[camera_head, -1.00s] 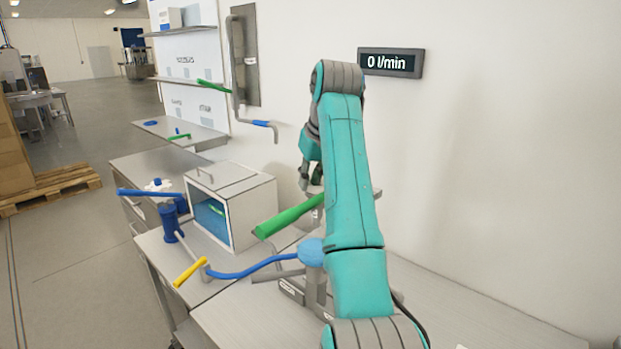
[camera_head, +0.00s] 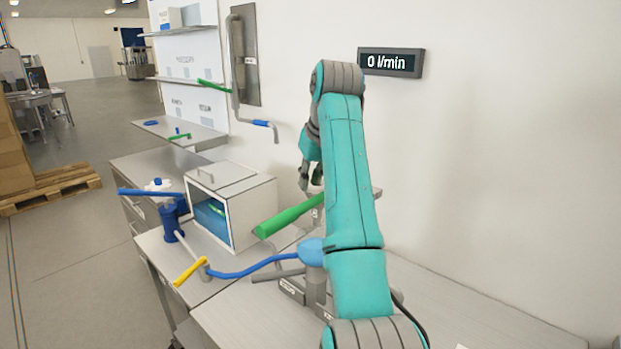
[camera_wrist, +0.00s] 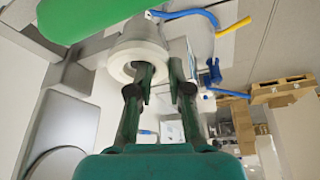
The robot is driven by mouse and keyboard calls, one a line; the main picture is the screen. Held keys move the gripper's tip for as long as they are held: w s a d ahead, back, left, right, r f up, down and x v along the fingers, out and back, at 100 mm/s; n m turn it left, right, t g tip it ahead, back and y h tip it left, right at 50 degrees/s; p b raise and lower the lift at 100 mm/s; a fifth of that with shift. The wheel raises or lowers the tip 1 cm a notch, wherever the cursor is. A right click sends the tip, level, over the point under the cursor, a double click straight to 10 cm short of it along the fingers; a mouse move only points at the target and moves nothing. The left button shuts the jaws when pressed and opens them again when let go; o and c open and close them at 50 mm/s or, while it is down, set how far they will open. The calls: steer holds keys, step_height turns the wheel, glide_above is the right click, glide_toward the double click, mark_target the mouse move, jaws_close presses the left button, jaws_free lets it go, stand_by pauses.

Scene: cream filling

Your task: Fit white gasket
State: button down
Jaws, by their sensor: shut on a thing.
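In the wrist view, the white gasket (camera_wrist: 118,66) is a pale ring with a dark opening. My gripper (camera_wrist: 160,70) is shut on its wall, with one finger inside the opening and the other outside. The ring lies in line with a pale round fitting behind it; I cannot tell whether they touch. In the head view, my gripper (camera_head: 311,180) hangs fingers down beyond the green handle (camera_head: 288,216), near the wall. The gasket cannot be made out there.
A blue hose (camera_head: 250,271) runs to a yellow-handled valve (camera_head: 189,271) at the bench's left edge. A steel box (camera_head: 228,178) and a blue pump (camera_head: 172,218) stand left of my arm. The wall display (camera_head: 391,62) reads 0 l/min.

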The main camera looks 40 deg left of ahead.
steer(key=c, duration=1)
jaws_free()
steer(key=shift+f, duration=0.6)
steer(key=shift+r, duration=0.3)
steer(key=shift+r, duration=3.55)
